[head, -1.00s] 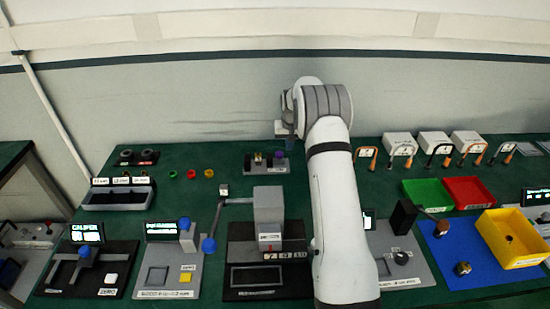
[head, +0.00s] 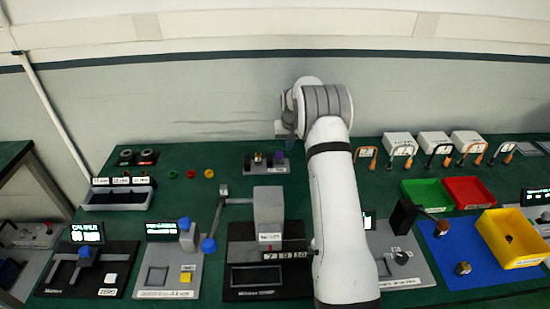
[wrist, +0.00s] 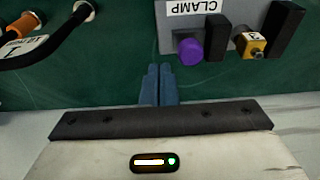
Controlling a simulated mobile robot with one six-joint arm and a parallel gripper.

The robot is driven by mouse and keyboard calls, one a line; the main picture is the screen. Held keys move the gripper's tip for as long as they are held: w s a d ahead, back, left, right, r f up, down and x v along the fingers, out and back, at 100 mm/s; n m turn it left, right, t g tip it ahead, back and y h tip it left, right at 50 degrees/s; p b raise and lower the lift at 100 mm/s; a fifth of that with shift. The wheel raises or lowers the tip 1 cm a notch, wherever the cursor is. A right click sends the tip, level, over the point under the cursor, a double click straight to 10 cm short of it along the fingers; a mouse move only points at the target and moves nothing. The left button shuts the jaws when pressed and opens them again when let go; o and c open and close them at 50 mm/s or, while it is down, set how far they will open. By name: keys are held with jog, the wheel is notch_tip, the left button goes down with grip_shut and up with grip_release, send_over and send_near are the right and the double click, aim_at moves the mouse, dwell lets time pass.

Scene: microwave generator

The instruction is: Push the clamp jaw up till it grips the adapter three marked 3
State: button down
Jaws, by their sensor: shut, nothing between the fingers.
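The clamp (head: 266,163) is a grey block at the back of the bench. In the wrist view its CLAMP label (wrist: 198,7) reads upside down. A purple knob (wrist: 190,51) sticks out beside the label. Black blocks (wrist: 287,29) stand on the clamp, and a yellow adapter (wrist: 254,45) with a small white tag sits beside one of them. I cannot read the tag surely, nor tell if a jaw touches the adapter. My gripper (wrist: 158,72) is shut and empty, just left of the purple knob and apart from it in the wrist view.
Black and orange hook-shaped parts (wrist: 40,45) stand at the wrist view's left. In the head view, small rings (head: 190,174) lie left of the clamp. A grey press with a blue-ended lever (head: 268,212) stands in front. Green bench top (wrist: 110,70) beside my fingers is clear.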

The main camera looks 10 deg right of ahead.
aim_at(281, 154)
jog(key=shift+f, duration=0.1)
jog(key=shift+f+b, duration=1.75)
jog(key=shift+f, duration=0.65)
jog(key=shift+w+a+b, duration=0.25)
jog(key=shift+a+b, duration=0.05)
jog(key=shift+a, duration=0.8)
jog(key=shift+w+a+b, duration=0.2)
jog(key=shift+a+b, duration=0.05)
jog(key=shift+a, duration=0.85)
dwell(1.2)
jog(key=shift+d, duration=0.2)
jog(key=shift+s+d, duration=0.1)
jog(key=shift+d, duration=0.35)
jog(key=shift+r+p, duration=1.75)
jog(key=shift+r, duration=2.3)
